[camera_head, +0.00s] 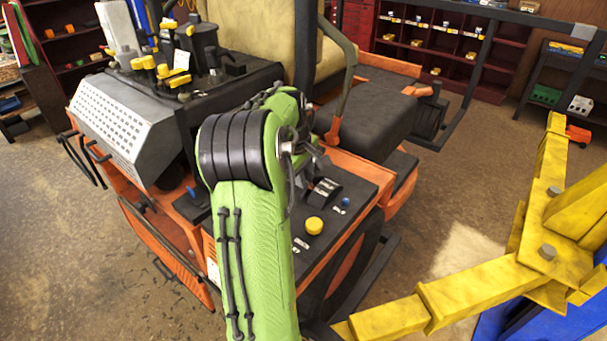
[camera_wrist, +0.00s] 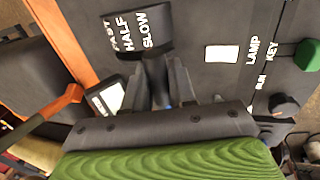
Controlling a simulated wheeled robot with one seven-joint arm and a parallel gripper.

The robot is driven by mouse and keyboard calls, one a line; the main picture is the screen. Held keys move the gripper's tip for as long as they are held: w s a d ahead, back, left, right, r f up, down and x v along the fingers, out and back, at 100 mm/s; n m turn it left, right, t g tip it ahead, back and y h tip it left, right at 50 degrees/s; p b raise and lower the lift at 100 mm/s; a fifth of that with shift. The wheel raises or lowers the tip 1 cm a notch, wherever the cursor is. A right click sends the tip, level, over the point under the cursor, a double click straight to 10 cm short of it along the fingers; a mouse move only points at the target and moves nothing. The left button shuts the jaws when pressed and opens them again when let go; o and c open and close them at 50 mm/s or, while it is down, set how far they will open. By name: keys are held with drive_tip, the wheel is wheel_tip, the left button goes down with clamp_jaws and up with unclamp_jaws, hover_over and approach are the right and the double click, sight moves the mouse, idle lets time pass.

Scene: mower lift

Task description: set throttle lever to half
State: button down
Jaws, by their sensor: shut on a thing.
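The throttle lever (camera_wrist: 154,72) is a dark stem below the curved black throttle housing (camera_wrist: 137,38), which is printed FAST, HALF and SLOW in white. My gripper (camera_wrist: 158,80) has its two grey fingers closed on the lever, one on each side. The lever lines up roughly with the word SLOW in the wrist view, but its tip is partly hidden by the fingers. In the head view, the housing (camera_head: 324,191) sits on the dark side console, and my green arm hides much of the gripper and lever.
On the console are a lit white switch (camera_wrist: 221,54), a green knob (camera_wrist: 308,55), a dark key knob (camera_wrist: 285,105) and a small gauge (camera_wrist: 105,99). A yellow knob (camera_head: 314,226) stands near the housing.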

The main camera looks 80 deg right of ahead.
drive_tip(key=d+p, duration=0.1)
drive_tip(key=s+d+r+p, duration=0.1)
drive_tip(key=d, duration=0.1)
drive_tip(key=s+d+p, duration=0.1)
drive_tip(key=shift+d+r+p, duration=0.15)
drive_tip(key=shift+d+p, duration=0.15)
drive_tip(key=shift+d, duration=0.1)
drive_tip(key=c, duration=1.1)
unclamp_jaws()
drive_tip(key=shift+o, duration=0.2)
drive_tip(key=p+v, duration=0.1)
drive_tip(key=v, duration=1.4)
drive_tip(key=shift+r, duration=0.3)
